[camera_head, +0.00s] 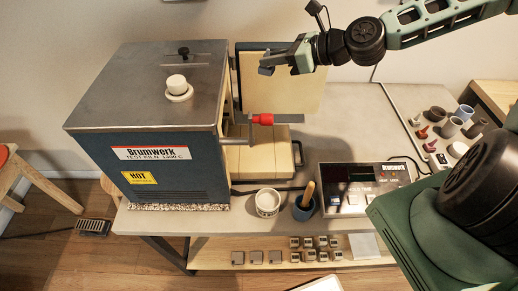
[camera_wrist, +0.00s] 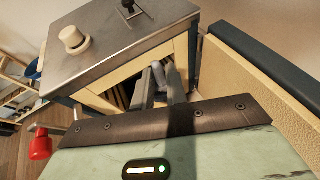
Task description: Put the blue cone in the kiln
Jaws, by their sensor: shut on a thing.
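The kiln (camera_head: 150,120) is a dark blue box with a grey metal top, at the left in the head view. Its door (camera_head: 285,95) stands open on the right side, with a cream inner face. My gripper (camera_head: 268,69) is above and in front of the open door, to the right of the kiln's top. In the wrist view my gripper (camera_wrist: 163,85) is shut on a small blue-grey thing (camera_wrist: 158,72), apparently the blue cone, mostly hidden by the fingers. The kiln's opening (camera_wrist: 125,92) shows beyond the fingers.
A red-handled grey bar (camera_head: 262,119) juts out by the kiln's opening. A white cup (camera_head: 267,202), a blue pot (camera_head: 304,207) and a control box (camera_head: 362,187) stand along the bench front. Several small pots and cones (camera_head: 450,127) are at the right.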

